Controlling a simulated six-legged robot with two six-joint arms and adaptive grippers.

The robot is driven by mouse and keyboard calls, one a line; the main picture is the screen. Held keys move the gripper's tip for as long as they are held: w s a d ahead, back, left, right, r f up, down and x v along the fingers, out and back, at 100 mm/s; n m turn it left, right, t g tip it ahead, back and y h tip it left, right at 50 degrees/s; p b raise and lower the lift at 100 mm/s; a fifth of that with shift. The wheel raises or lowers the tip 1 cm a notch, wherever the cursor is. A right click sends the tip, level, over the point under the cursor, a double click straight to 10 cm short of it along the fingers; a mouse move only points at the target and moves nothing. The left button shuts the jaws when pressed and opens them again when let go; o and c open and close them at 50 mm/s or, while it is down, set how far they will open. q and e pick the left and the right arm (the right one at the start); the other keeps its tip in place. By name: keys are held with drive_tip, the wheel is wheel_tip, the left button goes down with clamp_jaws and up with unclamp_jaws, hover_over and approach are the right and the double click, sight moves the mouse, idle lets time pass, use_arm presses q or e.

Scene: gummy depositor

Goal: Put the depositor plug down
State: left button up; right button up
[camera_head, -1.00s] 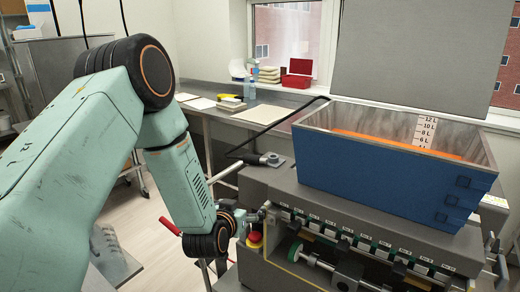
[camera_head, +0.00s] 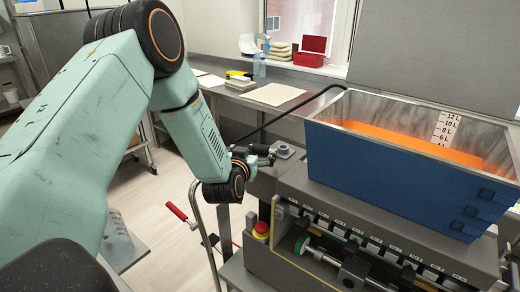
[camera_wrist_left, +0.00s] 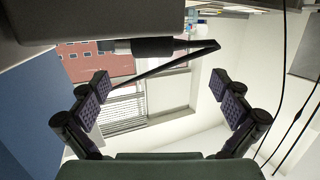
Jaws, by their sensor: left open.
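A dark cylindrical fitting with a grey round end (camera_head: 284,151) sits on a small ledge of the depositor, left of the blue hopper; I take it for the depositor plug but cannot be sure. My left gripper (camera_head: 262,154) is beside it, hiding part of it in the head view. In the left wrist view my left gripper (camera_wrist_left: 165,98) has its dark fingers wide apart with nothing between the pads. A black cylinder (camera_wrist_left: 152,46) with a thin bent bar shows beyond the fingers, apart from them. My right gripper is not in view.
The blue hopper (camera_head: 390,176) with orange contents stands right of the gripper. A black bent bar (camera_head: 300,107) runs behind the gripper. A red emergency button (camera_head: 261,229) and red-handled lever (camera_head: 178,212) are below. The back counter (camera_head: 235,101) has some bare surface.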

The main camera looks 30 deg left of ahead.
sight(261, 147)
use_arm(q)
drive_tip(key=w, duration=0.2)
drive_tip(key=w+f, duration=0.1)
drive_tip(key=w, duration=0.1)
drive_tip(key=shift+d, duration=0.25)
drive_tip(key=shift+w+a+f, duration=0.2)
drive_tip(key=shift+w+a, duration=0.15)
drive_tip(key=shift+a, duration=0.35)
drive_tip(key=shift+w+d+r, duration=0.1)
drive_tip(key=shift+d+r, duration=0.05)
drive_tip(key=shift+d, duration=0.3)
drive_tip(key=c, duration=0.3)
drive_tip(key=shift+a, duration=0.35)
drive_tip(key=c, duration=0.6)
drive_tip(key=shift+d, duration=0.3)
drive_tip(key=c, duration=0.4)
drive_tip(key=shift+a+r, duration=0.25)
drive_tip(key=shift+r, duration=0.25)
drive_tip(key=shift+c, duration=0.2)
wheel_tip(261, 147, up, 9)
drive_tip(key=shift+s+f, duration=0.15)
drive_tip(key=shift+s, duration=0.05)
